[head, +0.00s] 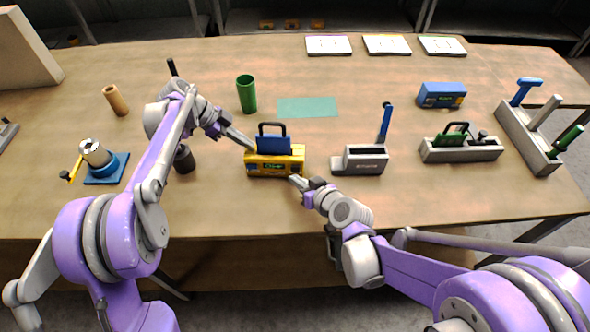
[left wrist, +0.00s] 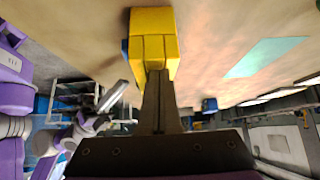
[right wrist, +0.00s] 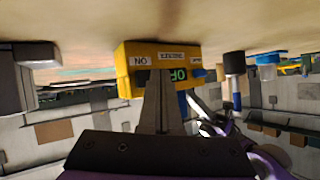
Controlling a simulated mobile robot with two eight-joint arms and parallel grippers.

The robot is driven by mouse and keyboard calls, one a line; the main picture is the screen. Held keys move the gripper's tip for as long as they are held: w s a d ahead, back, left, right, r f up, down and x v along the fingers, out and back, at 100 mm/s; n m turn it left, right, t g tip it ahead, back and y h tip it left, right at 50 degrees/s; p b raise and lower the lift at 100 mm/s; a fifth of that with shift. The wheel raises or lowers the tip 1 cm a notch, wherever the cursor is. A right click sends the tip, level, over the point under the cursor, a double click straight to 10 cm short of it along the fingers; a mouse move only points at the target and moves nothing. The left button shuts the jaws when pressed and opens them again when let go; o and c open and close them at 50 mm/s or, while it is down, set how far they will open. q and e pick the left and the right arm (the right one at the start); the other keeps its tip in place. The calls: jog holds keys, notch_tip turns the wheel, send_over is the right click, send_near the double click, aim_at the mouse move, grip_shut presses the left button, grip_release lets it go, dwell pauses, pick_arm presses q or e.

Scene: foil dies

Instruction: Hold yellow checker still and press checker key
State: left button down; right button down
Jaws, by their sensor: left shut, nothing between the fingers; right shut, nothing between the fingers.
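The yellow checker (head: 274,163) stands on the table with its lit green display (head: 274,167) facing me. A blue piece with a black handle (head: 274,142) stands upright in its top. My left gripper (head: 251,147) is shut and empty, its tips against or very near the checker's left end. The left wrist view shows these tips at the yellow side (left wrist: 152,45). My right gripper (head: 294,180) is shut and empty at the lower right of the front face. In the right wrist view its fingers cover part of the labelled face (right wrist: 195,57). I cannot make out the key or whether the tips touch it.
A grey die holder (head: 360,160) with a blue-handled tool stands right of the checker. A grey block with a green piece (head: 460,149) and a blue checker (head: 442,95) lie farther right. A dark cylinder (head: 184,160) stands left, beneath my left arm. A green mat (head: 307,107) lies behind.

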pick_arm(q)
jog(key=shift+f, duration=0.1)
pick_arm(e)
jog(key=shift+w, duration=0.35)
jog(key=shift+w+d, duration=0.1)
jog(key=shift+w, duration=0.4)
dwell(0.5)
jog(key=shift+s, duration=0.95)
jog(key=shift+s+a, duration=0.2)
jog(key=shift+s, duration=1.3)
jog(key=shift+s+a, duration=0.2)
jog(key=shift+s, duration=1.3)
